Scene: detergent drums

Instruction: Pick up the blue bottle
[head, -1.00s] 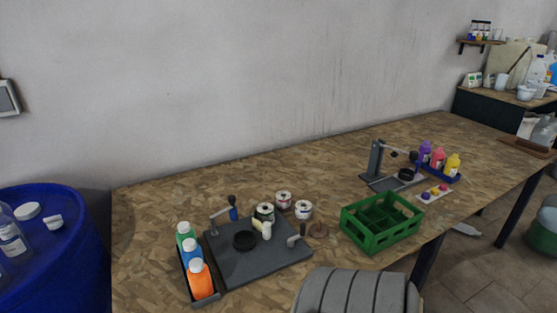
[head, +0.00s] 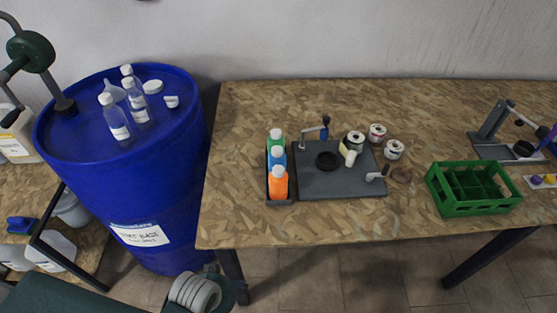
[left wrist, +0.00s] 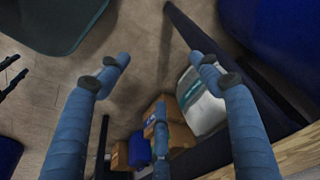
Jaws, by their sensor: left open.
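The blue bottle (head: 277,158) has a white cap and stands upright in a narrow dark tray (head: 281,202). It is between a green bottle (head: 275,138) and an orange bottle (head: 278,184), which hides part of its lower body. My left gripper (left wrist: 165,82) is open and empty in the left wrist view, its blue-grey fingers spread over the floor beside a table edge. The blue bottle is not seen in that view. My right gripper is in neither view.
A dark plate with a fixture (head: 342,183) adjoins the tray. A green crate (head: 470,208) stands to the right. A large blue drum (head: 160,180) with clear bottles on top stands left of the wooden table (head: 250,225). Boxes (left wrist: 140,150) lie below the gripper.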

